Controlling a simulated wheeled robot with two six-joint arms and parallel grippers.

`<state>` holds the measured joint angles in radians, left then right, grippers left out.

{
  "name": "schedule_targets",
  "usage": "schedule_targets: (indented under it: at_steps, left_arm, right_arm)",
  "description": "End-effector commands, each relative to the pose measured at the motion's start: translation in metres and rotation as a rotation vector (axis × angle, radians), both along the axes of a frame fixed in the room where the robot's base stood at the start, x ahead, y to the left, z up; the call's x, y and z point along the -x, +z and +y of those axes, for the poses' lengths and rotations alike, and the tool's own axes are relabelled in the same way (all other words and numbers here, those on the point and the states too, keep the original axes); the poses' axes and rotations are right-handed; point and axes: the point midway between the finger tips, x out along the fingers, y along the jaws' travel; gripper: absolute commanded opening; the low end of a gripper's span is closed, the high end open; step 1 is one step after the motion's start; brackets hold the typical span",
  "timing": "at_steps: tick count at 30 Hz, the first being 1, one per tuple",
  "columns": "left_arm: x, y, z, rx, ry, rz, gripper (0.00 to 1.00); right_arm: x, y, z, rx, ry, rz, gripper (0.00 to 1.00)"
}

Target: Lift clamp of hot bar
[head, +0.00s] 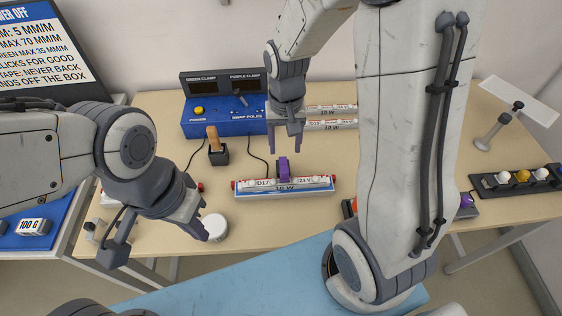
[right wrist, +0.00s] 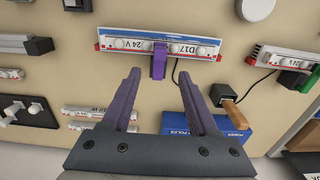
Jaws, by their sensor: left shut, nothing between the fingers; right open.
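A white light bar (head: 262,190) marked D17, 24 V and 10 W lies mid-table; it also shows in the right wrist view (right wrist: 125,42). A purple clamp (head: 283,166) sits on its middle, also in the right wrist view (right wrist: 159,62). My right gripper (head: 286,148) is open and empty, behind the clamp in the head view; its two purple fingers show in the right wrist view (right wrist: 160,80), apart from the clamp. A second bar (right wrist: 268,55) bears a green clamp (right wrist: 300,80). My left gripper (head: 205,236) is shut and empty by a white round puck (head: 214,226). I cannot tell which bar is hot.
A blue box (head: 225,124) with a yellow button, lever and clamp displays stands at the back. A wooden-handled tool (head: 213,138) stands in a black holder. More bars (head: 330,124) lie behind my right arm. A rack of knobs (head: 520,178) is at right.

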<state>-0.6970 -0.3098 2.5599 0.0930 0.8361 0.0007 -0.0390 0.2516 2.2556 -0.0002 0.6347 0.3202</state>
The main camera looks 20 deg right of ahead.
Motion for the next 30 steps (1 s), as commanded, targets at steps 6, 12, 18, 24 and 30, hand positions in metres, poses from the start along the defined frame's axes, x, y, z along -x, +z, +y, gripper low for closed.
schedule_targets:
  at_steps: [6,12,18,24,30]
  left_arm:
    - [0.0,0.003,0.0,0.0,0.0,0.0,0.0]
    - [0.0,0.006,0.0,0.0,0.0,0.0,0.0]
    - [0.0,0.008,0.0,0.0,0.0,0.0,0.0]
    - [0.0,0.008,0.0,0.0,0.0,0.0,0.0]
    - [0.0,0.008,0.0,0.0,0.0,0.0,0.0]
  right_arm:
    - [0.001,-0.032,0.0,0.0,-0.003,0.007,0.6]
    - [0.001,-0.07,0.001,0.0,0.0,0.006,0.6]
    - [0.0,-0.094,0.001,0.0,0.001,0.003,0.6]
    - [-0.001,-0.102,0.001,0.0,0.001,0.0,0.6]
    - [-0.001,-0.101,0.001,-0.001,0.001,0.0,0.6]
